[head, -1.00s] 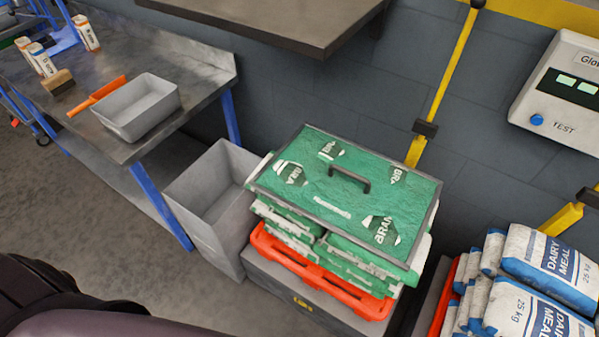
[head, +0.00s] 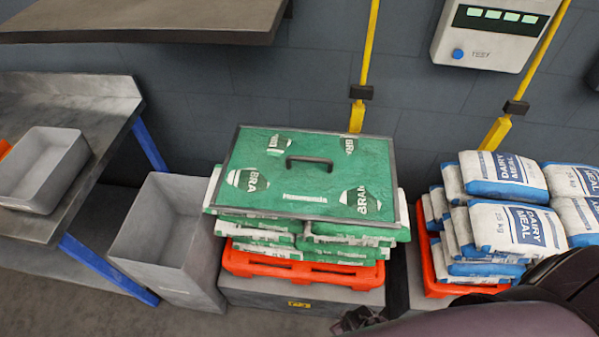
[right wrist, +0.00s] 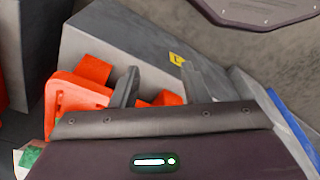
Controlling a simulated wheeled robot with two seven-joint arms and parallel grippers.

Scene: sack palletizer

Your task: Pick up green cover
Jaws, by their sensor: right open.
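The green cover (head: 310,165) is a flat framed panel with a dark handle (head: 309,160) standing up near its top middle. It lies on a stack of green and white sacks (head: 340,245) on an orange pallet (head: 300,268). My right gripper (head: 358,320) is only partly visible at the bottom of the head view, below and in front of the stack, apart from the cover. In the right wrist view its two fingers (right wrist: 158,82) stand apart with nothing gripped between them. My left gripper is not in view.
A tall grey bin (head: 170,240) stands close left of the stack. A metal bench (head: 85,100) with a grey tray (head: 45,170) is farther left. White and blue sacks (head: 510,230) are stacked at right. A shelf (head: 150,20) overhangs upper left. A yellow post (head: 367,60) rises behind the cover.

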